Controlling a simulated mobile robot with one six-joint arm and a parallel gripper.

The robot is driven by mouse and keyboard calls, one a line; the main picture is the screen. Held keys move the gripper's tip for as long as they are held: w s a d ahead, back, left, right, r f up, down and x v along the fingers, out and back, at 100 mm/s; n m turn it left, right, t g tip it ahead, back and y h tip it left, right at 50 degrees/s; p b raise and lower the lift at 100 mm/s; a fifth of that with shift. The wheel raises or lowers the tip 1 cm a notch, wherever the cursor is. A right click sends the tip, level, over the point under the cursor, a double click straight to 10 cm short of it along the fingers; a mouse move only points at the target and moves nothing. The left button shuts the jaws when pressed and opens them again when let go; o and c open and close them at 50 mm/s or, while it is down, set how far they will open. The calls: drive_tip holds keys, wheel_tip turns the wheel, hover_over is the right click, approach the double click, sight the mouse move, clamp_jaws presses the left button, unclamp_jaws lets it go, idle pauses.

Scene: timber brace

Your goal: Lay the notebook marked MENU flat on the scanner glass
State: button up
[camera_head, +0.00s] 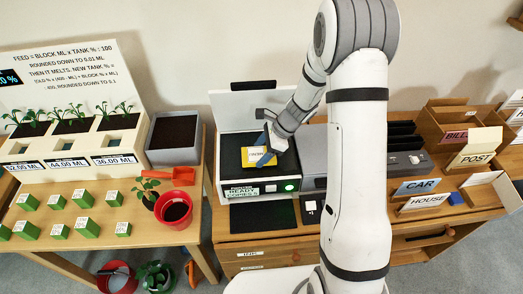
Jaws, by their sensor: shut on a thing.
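A yellow notebook (250,157) with a white label shows in the head view over the dark scanner glass (233,146). The label's print is too small to read surely. My gripper (266,147), with blue fingers, is shut on the notebook at its right side. The notebook looks roughly level, but I cannot tell whether it touches the glass or is held just above it. The scanner's pale lid (228,108) stands open behind the glass. Its front panel has a green label (256,190) and a lit green button (289,186). My wrist hides the scanner's right back part.
A dark mat (262,216) lies in front of the scanner. On the right are trays marked CAR (417,186), HOUSE (428,201), POST (475,154) and BILLS. On the left table are a red pot (174,209), planters and several green blocks.

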drive_tip(key=shift+f+b, duration=0.5)
drive_tip(key=shift+f, duration=0.05)
idle(0.4)
drive_tip(key=o, duration=1.1)
drive_tip(key=shift+c, duration=0.2)
drive_tip(key=shift+v, duration=3.9)
drive_tip(key=shift+r, duration=0.15)
drive_tip(key=s+d+r+n+t+h, duration=0.1)
drive_tip(key=s+d+r+n+h, duration=0.1)
drive_tip(key=s+r+n, duration=0.5)
drive_tip(key=s+d+r+n+t+h, duration=0.2)
drive_tip(key=s+r+n, duration=0.6)
drive_tip(key=s, duration=0.8)
drive_tip(key=d+n+h, duration=0.1)
drive_tip(key=n+h, duration=0.1)
drive_tip(key=n, duration=0.1)
drive_tip(key=shift+d+r+h, duration=0.25)
drive_tip(key=shift+d+h, duration=0.05)
drive_tip(key=shift+d, duration=0.05)
